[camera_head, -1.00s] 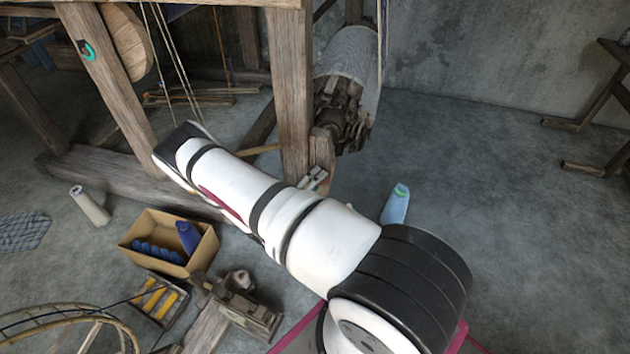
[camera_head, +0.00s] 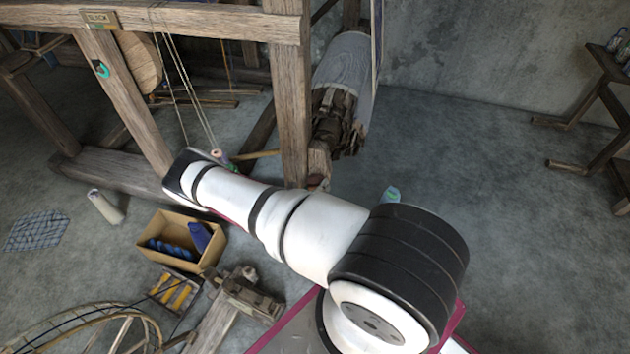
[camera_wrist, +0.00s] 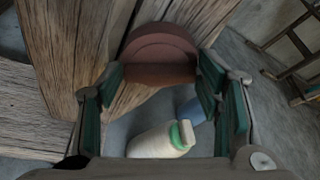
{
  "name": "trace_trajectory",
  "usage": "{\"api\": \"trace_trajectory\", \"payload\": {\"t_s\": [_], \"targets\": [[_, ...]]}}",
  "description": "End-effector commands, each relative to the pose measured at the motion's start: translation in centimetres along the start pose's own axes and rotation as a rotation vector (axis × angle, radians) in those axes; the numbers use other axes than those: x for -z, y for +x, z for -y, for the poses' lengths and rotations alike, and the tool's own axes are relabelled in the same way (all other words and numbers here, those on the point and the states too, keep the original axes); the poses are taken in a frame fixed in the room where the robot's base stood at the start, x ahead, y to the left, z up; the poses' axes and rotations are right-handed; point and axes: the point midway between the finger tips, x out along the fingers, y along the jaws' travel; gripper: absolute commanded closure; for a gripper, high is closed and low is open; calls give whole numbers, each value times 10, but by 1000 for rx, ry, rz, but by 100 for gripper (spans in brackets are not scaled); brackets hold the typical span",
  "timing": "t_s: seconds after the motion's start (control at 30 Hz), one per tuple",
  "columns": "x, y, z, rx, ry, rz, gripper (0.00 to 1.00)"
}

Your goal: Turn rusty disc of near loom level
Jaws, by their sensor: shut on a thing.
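The rusty disc (camera_wrist: 160,48) is a round, flat-faced reddish-brown piece set against the wooden beam (camera_wrist: 85,40) of the near loom in the wrist view. My gripper (camera_wrist: 160,72) has its teal-padded fingers on either side of the disc and is shut on it at the rim. In the head view my arm hides the gripper, and I cannot make out the disc there. The near loom's upright post (camera_head: 292,100) stands just beyond my arm.
A pale bottle (camera_wrist: 158,142) with a green band shows below the disc. A cardboard box (camera_head: 160,256) with blue items and a tray of yellow spools (camera_head: 176,292) lie on the floor at left. A roller (camera_head: 345,75) is behind the post. Floor at right is mostly clear.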

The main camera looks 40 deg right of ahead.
Motion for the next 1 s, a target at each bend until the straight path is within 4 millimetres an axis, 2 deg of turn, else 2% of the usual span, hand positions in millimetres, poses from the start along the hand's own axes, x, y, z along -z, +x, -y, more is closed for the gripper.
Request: {"api": "trace_trajectory", "payload": {"t_s": [0.03, 0.5, 1.0], "targets": [[-4, -2, 4, -18, 39, 1, 68], [-2, -1, 4, -149, 359, 1, 68], [-1, 0, 2, -188, 455, 3, 68]]}}
